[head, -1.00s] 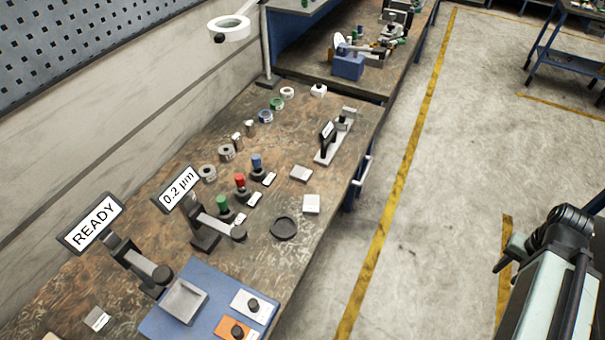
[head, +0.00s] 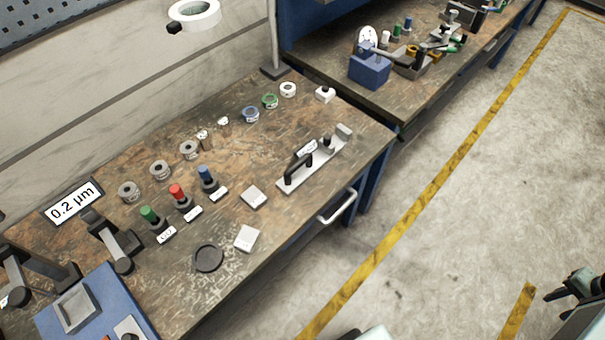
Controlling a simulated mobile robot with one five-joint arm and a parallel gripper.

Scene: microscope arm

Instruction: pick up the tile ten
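Two small pale square tiles lie on the brown workbench top. One tile (head: 254,196) lies left of the long metal fixture, and the other tile (head: 247,238) lies nearer the bench's front edge, beside the dark round dish. Their markings are too small to read, so I cannot tell which is tile ten. The dark end of my arm, with my gripper (head: 562,293), shows at the lower right edge over the floor, well apart from the bench. It is partly cut off, and its finger opening is unclear.
The dark round dish (head: 208,258) sits near the front edge. Green, red and blue knobbed pieces (head: 178,194) stand behind it with small labels. A metal fixture (head: 312,160) is at right, a drawer handle (head: 337,207) juts from the front. The floor beside the bench is clear.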

